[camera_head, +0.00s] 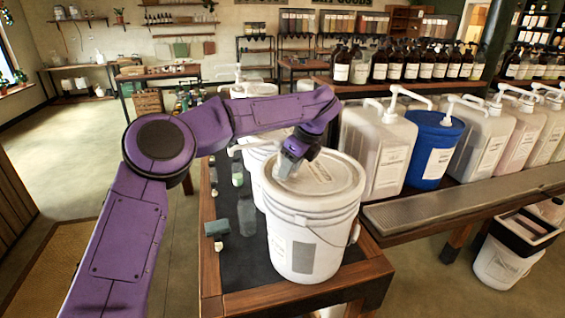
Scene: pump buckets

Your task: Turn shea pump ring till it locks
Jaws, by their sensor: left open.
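A white lidded bucket (311,215) stands on the dark mat of the wooden table, its label too small to read. My left gripper (287,170) points down at the middle of its lid (325,178), with its jaws open. The gripper and wrist cover the lid's centre, so the pump ring there is hidden and I cannot tell whether the jaws are around it or touching it. A white pump spout (242,148) shows left of the gripper; I cannot tell which bucket it belongs to. My right gripper is not in view.
Another white bucket (255,160) stands close behind. White jugs and a blue pump bucket (433,150) line the right counter, behind a metal drip tray (470,204).

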